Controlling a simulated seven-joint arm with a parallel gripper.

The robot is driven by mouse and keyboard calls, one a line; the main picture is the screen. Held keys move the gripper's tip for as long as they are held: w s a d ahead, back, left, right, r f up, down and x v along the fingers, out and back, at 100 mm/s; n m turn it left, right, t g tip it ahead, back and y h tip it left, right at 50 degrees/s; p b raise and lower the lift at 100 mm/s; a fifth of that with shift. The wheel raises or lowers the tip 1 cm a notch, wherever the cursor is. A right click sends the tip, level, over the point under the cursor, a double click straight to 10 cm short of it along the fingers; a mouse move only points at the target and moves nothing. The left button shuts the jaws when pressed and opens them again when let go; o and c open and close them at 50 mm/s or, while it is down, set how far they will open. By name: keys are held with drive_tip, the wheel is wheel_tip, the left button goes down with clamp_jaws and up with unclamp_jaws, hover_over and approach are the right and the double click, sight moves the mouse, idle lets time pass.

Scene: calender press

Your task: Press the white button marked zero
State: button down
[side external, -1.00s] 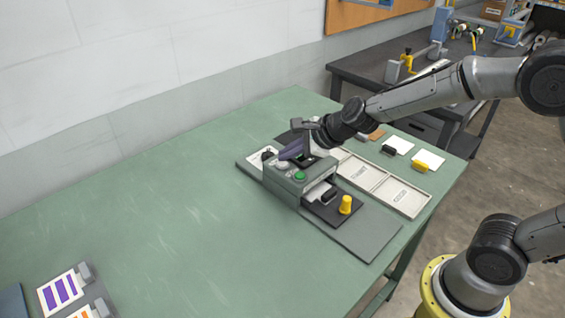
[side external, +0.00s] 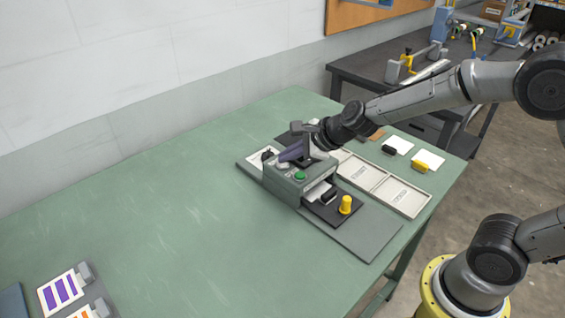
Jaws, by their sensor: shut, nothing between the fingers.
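The calender press (side external: 290,186) is a grey-green box on a grey base plate on the green table. Its top carries a green button (side external: 300,175), a pale white button (side external: 283,165) and a black knob (side external: 267,155). No zero marking is legible at this size. My gripper (side external: 281,158) is shut and empty, its fingers pointing left and down over the top of the press. The fingertips are at or just above the white button and partly hide it; I cannot tell whether they touch it.
A black sled with a yellow knob (side external: 345,205) sits at the front of the press. Pale trays (side external: 385,185) lie behind it, with cards bearing a black block (side external: 389,150) and a yellow block (side external: 420,166). Striped cards (side external: 62,291) lie at lower left.

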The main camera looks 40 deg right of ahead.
drive_tip(key=shift+r, duration=0.7)
drive_tip(key=shift+r, duration=2.5)
drive_tip(key=shift+r, duration=0.1)
drive_tip(key=s+r+n+t, duration=0.1)
drive_tip(key=s+r+n, duration=0.5)
drive_tip(key=s+r, duration=0.5)
drive_tip(key=s+d+f+n+g+h, duration=0.1)
drive_tip(key=s+d+f+n+g, duration=0.1)
drive_tip(key=s+n, duration=0.7)
drive_tip(key=s+d+f+n+g+h, duration=0.1)
drive_tip(key=s+f+n, duration=0.3)
drive_tip(key=s+n, duration=0.5)
drive_tip(key=shift+d+f+n+g, duration=0.3)
drive_tip(key=shift+d+f+g, duration=0.1)
drive_tip(key=shift+d+g, duration=0.3)
